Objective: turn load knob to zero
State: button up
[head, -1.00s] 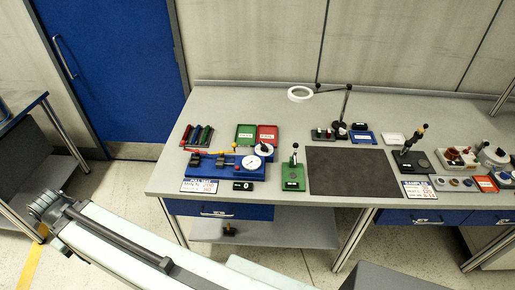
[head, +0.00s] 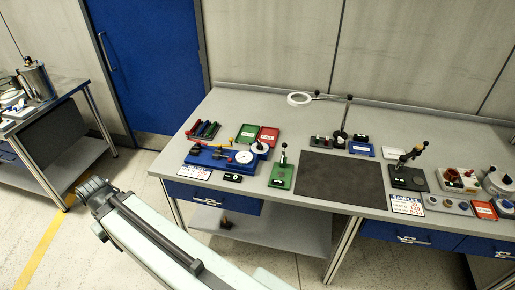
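A blue test device (head: 212,160) lies on the left part of the grey bench, with a white round dial (head: 244,157) at its right end. A white disc with a dark knob-like part (head: 260,147) sits just behind and right of that dial; I cannot tell its setting or whether it is the load knob. A small black display (head: 232,177) lies in front; its reading is too small to tell. My arm reaches up from the bottom edge to a dark joint at lower left, apart from the bench. My gripper is not visible.
Green (head: 248,133) and red (head: 268,136) trays lie behind the device. A green stand (head: 281,171) is on its right, then a dark mat (head: 330,177). Another bench (head: 65,85) stands far left. Open floor lies between the benches.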

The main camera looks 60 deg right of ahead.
aim_at(260, 146)
jog(key=z, duration=0.15)
jog(key=i, duration=0.95)
jog(key=u, duration=0.1)
